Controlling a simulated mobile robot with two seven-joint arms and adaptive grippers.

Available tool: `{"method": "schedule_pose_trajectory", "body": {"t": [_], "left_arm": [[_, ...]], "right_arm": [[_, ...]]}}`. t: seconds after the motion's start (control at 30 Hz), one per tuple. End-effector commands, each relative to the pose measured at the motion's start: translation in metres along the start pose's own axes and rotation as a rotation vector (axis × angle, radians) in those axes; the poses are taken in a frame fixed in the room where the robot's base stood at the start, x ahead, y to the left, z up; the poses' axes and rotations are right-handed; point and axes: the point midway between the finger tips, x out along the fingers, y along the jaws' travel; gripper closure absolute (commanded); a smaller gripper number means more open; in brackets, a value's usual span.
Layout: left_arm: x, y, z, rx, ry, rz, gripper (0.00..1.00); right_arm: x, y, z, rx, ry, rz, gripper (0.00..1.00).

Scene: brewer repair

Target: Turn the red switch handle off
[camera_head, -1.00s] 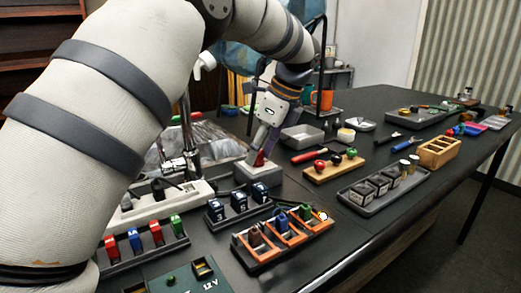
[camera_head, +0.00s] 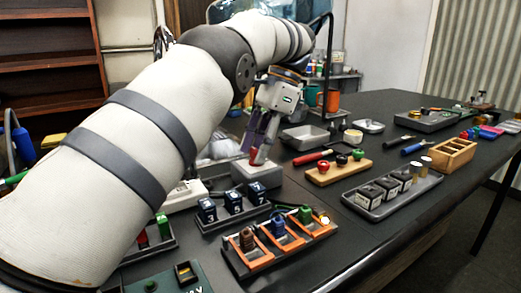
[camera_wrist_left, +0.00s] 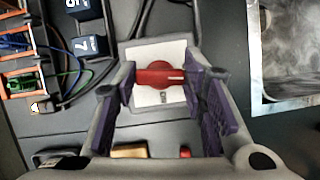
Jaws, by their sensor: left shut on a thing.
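The red switch handle (camera_wrist_left: 160,76) sits on a grey box with a white top plate (camera_wrist_left: 150,50) in the left wrist view. It lies crosswise between the purple-padded fingers of my left gripper (camera_wrist_left: 162,100). The fingers are shut on its two ends. In the head view the grey switch box (camera_head: 256,175) stands on the dark table, and my left gripper (camera_head: 258,150) points down onto the red handle (camera_head: 257,157). Part of a label shows on the plate below the handle. My right gripper is in neither view.
A tray of dark numbered blocks (camera_head: 231,218) and an orange-framed rack (camera_head: 270,262) stand in front of the box. A wooden stand with coloured knobs (camera_head: 338,175) and a red-handled tool (camera_head: 312,157) lie to the right.

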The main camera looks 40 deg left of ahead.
Motion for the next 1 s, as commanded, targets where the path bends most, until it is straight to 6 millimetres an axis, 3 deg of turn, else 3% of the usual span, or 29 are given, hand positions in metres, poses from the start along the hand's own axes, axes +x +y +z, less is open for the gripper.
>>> {"method": "schedule_pose_trajectory", "body": {"t": [0.3,0.9,0.93,1.0], "left_arm": [[0.0012,-0.0006,-0.0007,-0.116,0.000,0.049,0.90],[0.0003,-0.0005,0.0003,-0.147,-0.001,0.062,0.90],[0.0003,-0.0005,0.0003,-0.147,-0.001,0.062,0.57],[0.0003,-0.0005,0.0003,-0.146,0.000,0.062,0.42]], "right_arm": [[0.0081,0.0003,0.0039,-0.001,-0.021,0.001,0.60],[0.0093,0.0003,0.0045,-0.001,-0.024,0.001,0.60],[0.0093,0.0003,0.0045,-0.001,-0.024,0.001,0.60],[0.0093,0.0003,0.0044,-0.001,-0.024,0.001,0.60]]}}
